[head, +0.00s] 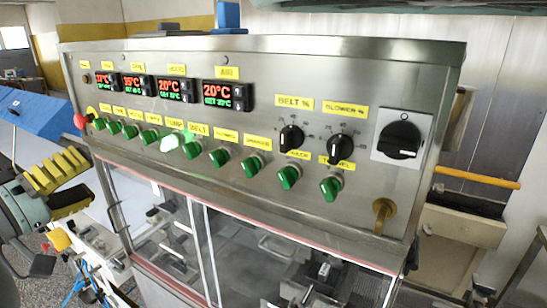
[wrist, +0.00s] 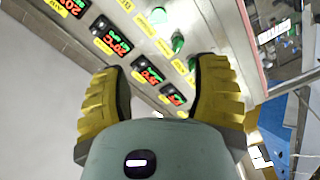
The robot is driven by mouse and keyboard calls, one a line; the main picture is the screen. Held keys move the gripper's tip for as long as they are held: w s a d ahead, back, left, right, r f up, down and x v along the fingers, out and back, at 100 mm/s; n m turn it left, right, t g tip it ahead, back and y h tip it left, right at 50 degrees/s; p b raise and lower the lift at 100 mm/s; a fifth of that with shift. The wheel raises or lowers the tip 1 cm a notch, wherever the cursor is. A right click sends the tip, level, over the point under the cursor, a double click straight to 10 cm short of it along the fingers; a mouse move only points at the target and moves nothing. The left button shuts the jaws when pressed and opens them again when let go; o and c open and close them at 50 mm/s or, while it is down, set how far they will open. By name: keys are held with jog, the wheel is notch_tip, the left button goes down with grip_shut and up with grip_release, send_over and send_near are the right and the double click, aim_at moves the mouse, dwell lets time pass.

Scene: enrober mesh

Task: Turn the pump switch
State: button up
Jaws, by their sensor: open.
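The control panel (head: 330,95) carries a row of green rotary switches under yellow labels. A label (head: 173,123) seems to read PUMP, but the print is small. The pump switch below it, which I cannot identify with certainty, looks like the brightly lit green one (head: 170,142); a bright pale-green switch (wrist: 158,17) also shows at the top of the wrist view. My gripper (head: 68,186) has yellow ribbed fingers and is at the left, apart from the panel. In the wrist view my gripper (wrist: 163,82) is open and empty, its fingers spread wide.
A red button (head: 80,121) is at the panel's left end. Black dials (head: 291,138) and a large black rotary switch (head: 400,140) are on the right. Red-and-green displays (head: 222,95) line the top. Glass doors (head: 250,260) are below, and a blue surface (head: 35,112) is at left.

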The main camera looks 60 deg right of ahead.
aim_at(163, 146)
jog(key=shift+m+g, duration=0.3)
jog(key=shift+g, duration=0.1)
jog(key=d+p, duration=0.5)
jog(key=d, duration=0.2)
jog(key=d+p, duration=0.5)
jog(key=d, duration=0.3)
jog(key=shift+w+r, duration=0.1)
jog(key=shift+w, duration=0.1)
jog(key=shift+d+f+p, duration=0.2)
jog(key=shift+d+p, duration=0.2)
jog(key=shift+d, duration=0.1)
jog(key=shift+o, duration=0.3)
jog(key=shift+w+a, duration=0.1)
grip_shut()
